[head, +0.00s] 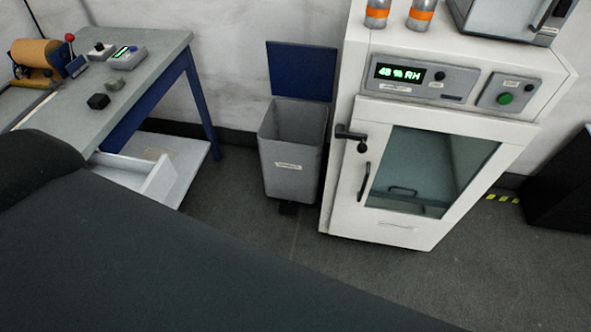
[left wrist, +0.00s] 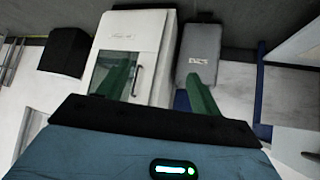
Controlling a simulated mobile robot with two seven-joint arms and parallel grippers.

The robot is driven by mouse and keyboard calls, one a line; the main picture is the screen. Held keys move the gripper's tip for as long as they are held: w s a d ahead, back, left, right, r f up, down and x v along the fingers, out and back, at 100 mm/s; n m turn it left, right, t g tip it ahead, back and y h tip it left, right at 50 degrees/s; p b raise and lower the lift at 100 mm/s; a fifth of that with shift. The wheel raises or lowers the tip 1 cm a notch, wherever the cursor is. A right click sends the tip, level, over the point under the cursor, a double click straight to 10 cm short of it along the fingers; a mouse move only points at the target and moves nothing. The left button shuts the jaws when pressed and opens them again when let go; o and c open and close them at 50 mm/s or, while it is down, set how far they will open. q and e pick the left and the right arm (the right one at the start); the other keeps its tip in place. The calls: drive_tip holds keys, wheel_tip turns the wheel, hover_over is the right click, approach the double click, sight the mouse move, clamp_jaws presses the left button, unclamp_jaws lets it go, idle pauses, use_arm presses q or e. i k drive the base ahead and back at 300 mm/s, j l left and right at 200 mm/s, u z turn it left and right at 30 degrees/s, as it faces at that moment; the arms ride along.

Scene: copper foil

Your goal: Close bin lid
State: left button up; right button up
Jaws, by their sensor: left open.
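The grey bin (head: 292,165) stands on the floor between the bench and the white cabinet. Its blue lid (head: 301,70) is open, standing upright at the back against the wall. The bin (left wrist: 199,50) also shows in the left wrist view, which is upside down. A strip of the blue lid (left wrist: 181,101) shows there beside one finger, which hides part of it. My left gripper (left wrist: 160,76) is open and empty, its two green fingers wide apart. One finger overlaps the bin in the picture and the other overlaps the cabinet. My right gripper is not in view.
The white cabinet (head: 345,195) with a glass door and a protruding handle stands close to the bin's right. A bench (head: 165,50) with an open drawer (head: 158,180) is at the left. Floor (head: 225,185) is clear between bench and bin. My dark arm fills the lower left foreground.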

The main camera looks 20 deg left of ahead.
sight(304, 71)
drive_tip(key=i+j+z, duration=0.4)
drive_tip(key=j, duration=0.25)
drive_tip(key=i+j+z, duration=0.2)
drive_tip(key=j, duration=0.15)
drive_tip(key=i+j+z, duration=0.15)
drive_tip(key=j, duration=0.25)
drive_tip(key=k, duration=0.05)
